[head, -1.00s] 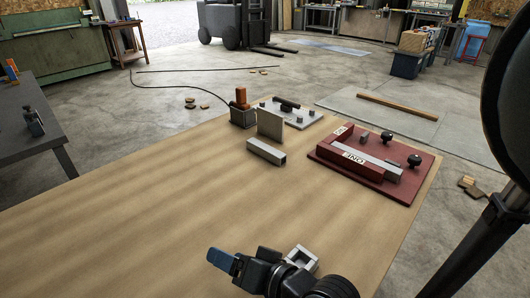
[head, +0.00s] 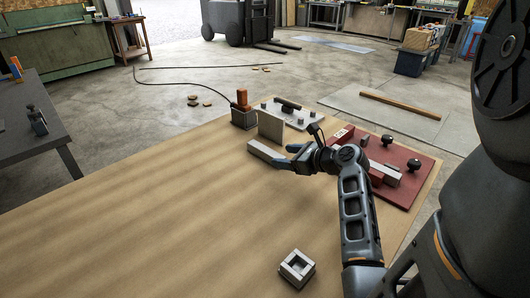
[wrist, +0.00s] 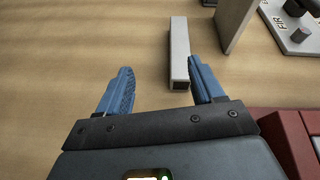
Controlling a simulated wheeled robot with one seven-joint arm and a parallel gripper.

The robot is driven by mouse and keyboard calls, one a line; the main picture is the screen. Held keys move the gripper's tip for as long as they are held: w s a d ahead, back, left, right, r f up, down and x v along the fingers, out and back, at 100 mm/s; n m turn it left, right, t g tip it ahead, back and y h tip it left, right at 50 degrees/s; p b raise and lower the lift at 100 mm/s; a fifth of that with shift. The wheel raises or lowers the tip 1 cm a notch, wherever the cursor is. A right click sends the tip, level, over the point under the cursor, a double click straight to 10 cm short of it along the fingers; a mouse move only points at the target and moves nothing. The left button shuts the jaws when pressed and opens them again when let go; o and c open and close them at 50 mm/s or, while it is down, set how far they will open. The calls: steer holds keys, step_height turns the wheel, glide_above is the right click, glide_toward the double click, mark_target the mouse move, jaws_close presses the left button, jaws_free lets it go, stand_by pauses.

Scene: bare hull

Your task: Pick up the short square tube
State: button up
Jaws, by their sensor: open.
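The short square tube (head: 264,151) is a light grey metal piece lying flat on the wooden table. In the wrist view the tube (wrist: 179,50) points away from me with its dark open end near. My gripper (head: 286,157) is open with blue fingers, low over the table at the tube's near end. In the wrist view the gripper (wrist: 160,66) has the tube's near end between its fingers, close to the right finger and far from the left one. I cannot tell whether the right finger touches it. In the head view my gripper hides part of the tube.
An upright grey plate (head: 271,125) stands just behind the tube. A red fixture (head: 410,168) with black knobs lies to the right, partly behind my arm. A grey block with a square hole (head: 297,268) sits near the front. The table's left side is clear.

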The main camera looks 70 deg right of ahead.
mark_target(273, 153)
steer(key=d+f+m, duration=0.1)
steer(key=d+m, duration=0.1)
steer(key=d, duration=0.1)
steer(key=shift+s+f+h+b, duration=0.1)
steer(key=shift+f+h+b, duration=0.2)
steer(key=shift+f+b, duration=0.1)
steer(key=shift+w+d+f+g, duration=0.3)
steer(key=shift+w+d+f, duration=0.2)
steer(key=shift+w+d, duration=0.3)
steer(key=x, duration=0.5)
steer(key=shift+w+f, duration=0.2)
steer(key=shift+w, duration=0.2)
steer(key=c, duration=1.2)
